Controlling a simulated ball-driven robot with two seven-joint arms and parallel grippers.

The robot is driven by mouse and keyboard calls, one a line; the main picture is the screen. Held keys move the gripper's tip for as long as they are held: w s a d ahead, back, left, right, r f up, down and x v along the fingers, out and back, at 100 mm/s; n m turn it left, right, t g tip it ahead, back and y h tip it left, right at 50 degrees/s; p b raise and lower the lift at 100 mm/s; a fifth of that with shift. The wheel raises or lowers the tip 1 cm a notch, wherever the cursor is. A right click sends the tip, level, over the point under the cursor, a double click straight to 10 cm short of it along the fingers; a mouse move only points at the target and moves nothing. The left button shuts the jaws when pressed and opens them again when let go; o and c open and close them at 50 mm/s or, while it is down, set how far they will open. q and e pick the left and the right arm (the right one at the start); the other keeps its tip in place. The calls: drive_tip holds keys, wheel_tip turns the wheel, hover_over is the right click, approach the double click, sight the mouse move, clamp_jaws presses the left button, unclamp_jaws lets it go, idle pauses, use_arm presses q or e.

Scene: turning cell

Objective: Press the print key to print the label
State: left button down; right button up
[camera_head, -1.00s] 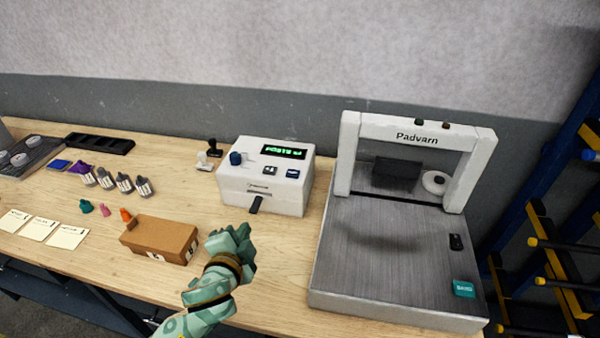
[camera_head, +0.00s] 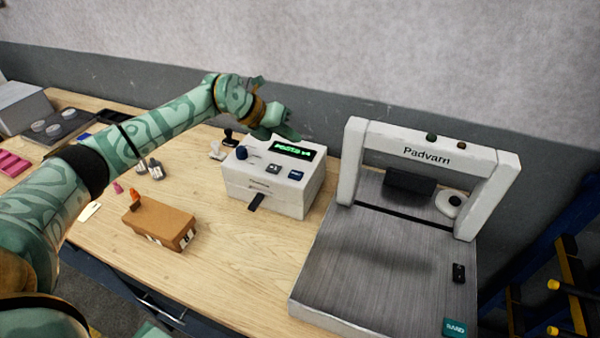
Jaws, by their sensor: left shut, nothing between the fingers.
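A white label printer (camera_head: 262,192) stands on the wooden bench. Its sloped top has a dark blue knob (camera_head: 241,153), a lit green display (camera_head: 291,150), a black key (camera_head: 273,169) and a blue key (camera_head: 296,174). The key markings are too small to read, so I cannot tell which is the print key. A dark tongue (camera_head: 256,202) sticks out of its front slot. My left gripper (camera_head: 288,133) is shut and empty, above the printer's back edge by the display. It is behind both keys and apart from them. My right gripper is not in view.
A brown box (camera_head: 160,223) sits left of the printer. A grey machine marked Padvarn (camera_head: 368,265) with a white arch stands to the right. Stamps (camera_head: 217,150) stand behind the printer's left side. My left arm covers much of the bench's left part.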

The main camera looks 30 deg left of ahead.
sight(304, 172)
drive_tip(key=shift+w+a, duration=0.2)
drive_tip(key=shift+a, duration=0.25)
